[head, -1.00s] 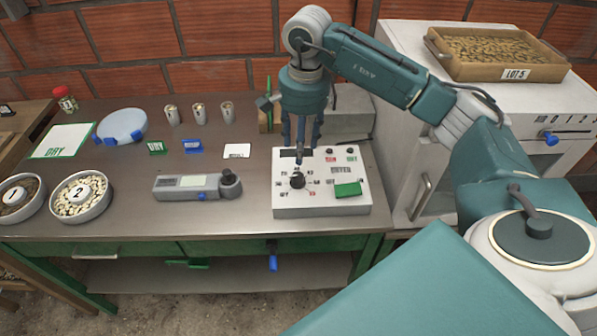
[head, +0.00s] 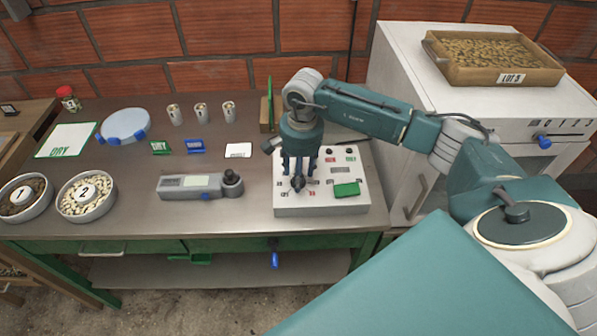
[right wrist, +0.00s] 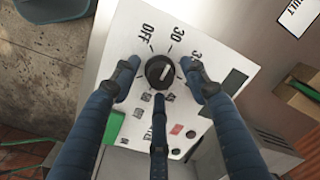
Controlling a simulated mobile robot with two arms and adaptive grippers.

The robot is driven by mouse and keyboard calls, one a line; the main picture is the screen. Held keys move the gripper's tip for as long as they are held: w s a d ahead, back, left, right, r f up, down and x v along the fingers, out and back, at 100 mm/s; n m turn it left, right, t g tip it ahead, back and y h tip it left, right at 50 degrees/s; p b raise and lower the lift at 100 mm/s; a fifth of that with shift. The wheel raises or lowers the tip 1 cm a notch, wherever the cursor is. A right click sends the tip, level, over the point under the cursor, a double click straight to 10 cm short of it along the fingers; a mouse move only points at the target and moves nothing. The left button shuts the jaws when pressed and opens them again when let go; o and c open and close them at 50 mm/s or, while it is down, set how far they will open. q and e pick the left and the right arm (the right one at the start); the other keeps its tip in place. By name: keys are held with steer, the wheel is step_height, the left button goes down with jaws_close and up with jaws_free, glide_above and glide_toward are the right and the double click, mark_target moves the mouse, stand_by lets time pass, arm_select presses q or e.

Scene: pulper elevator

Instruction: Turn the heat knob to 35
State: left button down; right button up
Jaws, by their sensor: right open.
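The heat knob (right wrist: 160,72) is a round black knob with a white mark, on the white control box (head: 345,207). In the right wrist view its dial carries the labels OFF, 30 and a partly covered one to the right. The white mark slants; I cannot tell exactly which label it points to. My right gripper (right wrist: 162,84) is open, its blue-black fingers spread around the knob with gaps between them and it. In the head view the right gripper (head: 298,176) is over the box's left part and hides most of the dial. My left gripper is not in view.
A green button (head: 347,190) sits at the box's right. A grey handheld meter (head: 190,187) lies left of the box. A white oven (head: 395,95) with a tray of beans (head: 495,60) on top stands to the right.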

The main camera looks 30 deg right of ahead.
jaws_close()
steer(key=m+b, duration=0.3)
steer(key=shift+f+m, duration=0.15)
steer(key=shift+m, duration=0.15)
steer(key=m+b, duration=0.2)
steer(key=m, duration=0.1)
steer(key=shift+a+r+m+b, duration=0.15)
steer(key=shift+m+b, duration=0.3)
steer(key=shift+m, duration=0.55)
steer(key=shift+w, duration=0.1)
